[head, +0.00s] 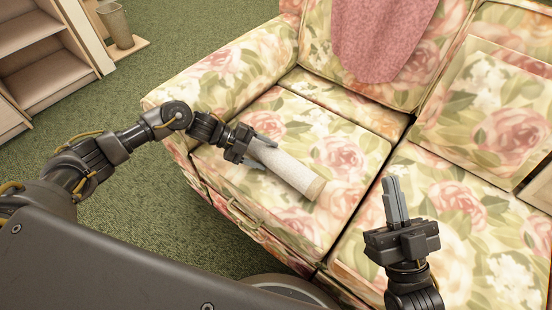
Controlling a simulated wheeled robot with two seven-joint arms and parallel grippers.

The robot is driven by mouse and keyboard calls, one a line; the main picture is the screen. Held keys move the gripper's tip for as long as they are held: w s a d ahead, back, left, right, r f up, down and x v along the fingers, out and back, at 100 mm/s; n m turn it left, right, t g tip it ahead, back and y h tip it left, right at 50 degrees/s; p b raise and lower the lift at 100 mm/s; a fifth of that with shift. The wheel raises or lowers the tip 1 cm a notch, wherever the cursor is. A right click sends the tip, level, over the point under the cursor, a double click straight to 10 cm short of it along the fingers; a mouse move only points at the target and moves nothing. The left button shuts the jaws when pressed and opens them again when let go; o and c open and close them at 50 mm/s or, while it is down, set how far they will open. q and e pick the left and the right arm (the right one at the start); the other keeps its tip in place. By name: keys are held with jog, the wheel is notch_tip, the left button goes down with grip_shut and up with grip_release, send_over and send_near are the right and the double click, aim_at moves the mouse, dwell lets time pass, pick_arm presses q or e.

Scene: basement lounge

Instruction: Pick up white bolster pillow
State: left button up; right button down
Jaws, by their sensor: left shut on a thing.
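The white bolster pillow (288,170) is a pale cylinder with a tan band at its far right end. It lies slantwise over the left seat cushion of the floral sofa; I cannot tell whether it touches the cushion. My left gripper (259,151) is shut on the pillow's upper left end, with one finger on each side, and hides part of that end. My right gripper (393,200) points upward in front of the right seat cushion. Its fingers are together with nothing between them.
The floral sofa (240,75) fills the middle and right. A pink blanket (375,40) hangs over its backrest, and a floral cushion (490,110) leans at the right. A wooden shelf (40,65) and a bin (116,25) stand at the left. Green carpet (190,40) is clear between.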

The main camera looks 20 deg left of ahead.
pick_arm(q)
jog(key=shift+r, duration=0.1)
